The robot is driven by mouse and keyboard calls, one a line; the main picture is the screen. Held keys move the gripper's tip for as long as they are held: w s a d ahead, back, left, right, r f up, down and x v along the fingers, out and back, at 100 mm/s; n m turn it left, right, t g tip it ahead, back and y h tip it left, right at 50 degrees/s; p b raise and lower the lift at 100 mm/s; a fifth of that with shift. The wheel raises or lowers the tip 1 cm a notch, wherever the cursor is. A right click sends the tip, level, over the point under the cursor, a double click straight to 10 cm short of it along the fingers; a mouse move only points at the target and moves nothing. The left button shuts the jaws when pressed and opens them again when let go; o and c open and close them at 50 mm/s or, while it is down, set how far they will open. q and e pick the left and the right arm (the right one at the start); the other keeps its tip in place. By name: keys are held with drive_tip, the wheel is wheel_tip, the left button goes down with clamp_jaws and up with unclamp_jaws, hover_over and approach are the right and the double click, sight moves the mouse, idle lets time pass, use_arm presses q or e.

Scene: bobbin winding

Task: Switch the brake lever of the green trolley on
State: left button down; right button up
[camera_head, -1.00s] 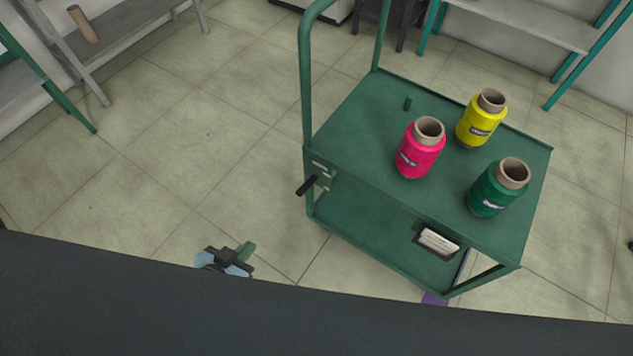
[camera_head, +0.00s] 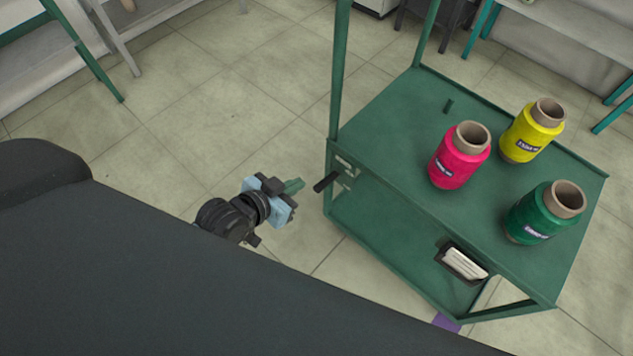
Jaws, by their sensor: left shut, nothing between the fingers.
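The green trolley (camera_head: 400,130) stands right of centre with a tall push handle at its left end. Its brake lever (camera_head: 326,182) has a black grip and sticks out to the left from a plate on the trolley's left corner post. My left gripper (camera_head: 297,186) is shut and empty, its green fingers pointing right at the lever. A small gap shows between the fingertips and the black grip. My right gripper is not in view.
A pink cone (camera_head: 459,157), a yellow cone (camera_head: 531,132) and a green cone (camera_head: 543,214) of yarn stand on the trolley top. A card holder (camera_head: 462,263) hangs on its front side. The tiled floor left of the trolley is clear.

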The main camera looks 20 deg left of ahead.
use_arm(q)
drive_tip(key=b, duration=0.2)
hover_over(315, 190)
drive_tip(key=f, duration=0.4)
drive_tip(key=shift+w+d+f, duration=0.2)
drive_tip(key=shift+w+f, duration=0.05)
drive_tip(key=shift+w, duration=0.15)
wheel_tip(315, 190, down, 3)
drive_tip(key=shift+s+f+b, duration=0.1)
drive_tip(key=shift+b, duration=0.25)
drive_tip(key=shift+s+a+f, duration=0.1)
drive_tip(key=shift+s+f, duration=0.05)
drive_tip(key=shift+f, duration=0.35)
drive_tip(key=shift+s+f+b, duration=0.15)
drive_tip(key=shift+f+b, duration=0.1)
drive_tip(key=shift+b, duration=0.3)
drive_tip(key=shift+t, duration=0.3)
